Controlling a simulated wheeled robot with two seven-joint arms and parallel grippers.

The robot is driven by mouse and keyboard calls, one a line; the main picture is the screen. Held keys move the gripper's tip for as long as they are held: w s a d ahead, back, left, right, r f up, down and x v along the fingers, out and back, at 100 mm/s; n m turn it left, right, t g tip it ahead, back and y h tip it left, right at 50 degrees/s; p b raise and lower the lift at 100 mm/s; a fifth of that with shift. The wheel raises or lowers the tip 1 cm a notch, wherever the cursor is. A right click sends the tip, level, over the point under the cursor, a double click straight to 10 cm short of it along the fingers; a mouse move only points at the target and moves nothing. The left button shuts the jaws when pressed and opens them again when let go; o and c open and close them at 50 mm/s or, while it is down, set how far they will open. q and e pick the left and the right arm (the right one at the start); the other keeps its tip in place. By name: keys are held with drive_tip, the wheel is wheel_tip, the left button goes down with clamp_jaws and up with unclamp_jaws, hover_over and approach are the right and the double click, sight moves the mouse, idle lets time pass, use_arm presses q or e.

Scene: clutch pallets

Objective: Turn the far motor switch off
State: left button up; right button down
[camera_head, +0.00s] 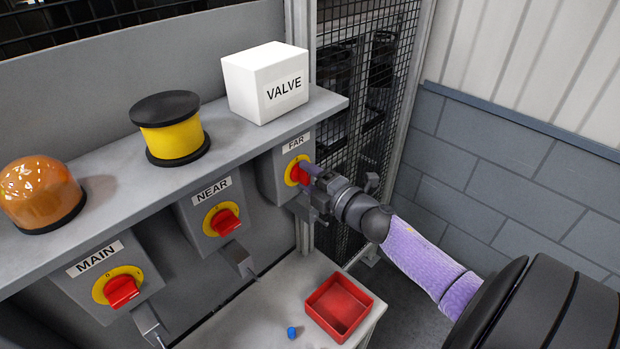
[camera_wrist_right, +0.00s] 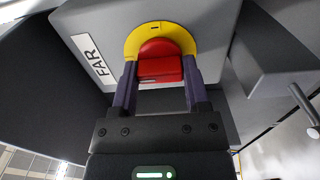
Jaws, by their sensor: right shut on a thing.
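The far motor switch is a red knob on a yellow disc, on a grey box labelled FAR (camera_head: 295,143). Its red knob (camera_head: 301,173) is partly hidden by my right gripper (camera_head: 312,172). In the right wrist view the red knob (camera_wrist_right: 160,68) sits between the two dark fingers of my right gripper (camera_wrist_right: 160,88), which is shut on it. The yellow disc (camera_wrist_right: 133,44) shows around the knob's upper side. My left gripper is not in view.
The NEAR switch (camera_head: 224,221) and MAIN switch (camera_head: 121,291) are to the left. On the shelf (camera_head: 230,135) above stand a white VALVE box (camera_head: 250,85), a yellow-black cylinder (camera_head: 172,135) and an orange lamp (camera_head: 38,190). A red tray (camera_head: 366,298) and blue piece (camera_head: 292,332) lie below.

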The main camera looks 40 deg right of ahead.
drive_tip(key=shift+r, duration=0.1)
idle(0.3)
drive_tip(key=shift+c, duration=1.4)
unclamp_jaws()
drive_tip(key=shift+o, duration=1)
drive_tip(key=shift+w, duration=0.15)
drive_tip(key=s+b, duration=0.1)
drive_tip(key=s, duration=0.9)
drive_tip(key=shift+d, duration=0.4)
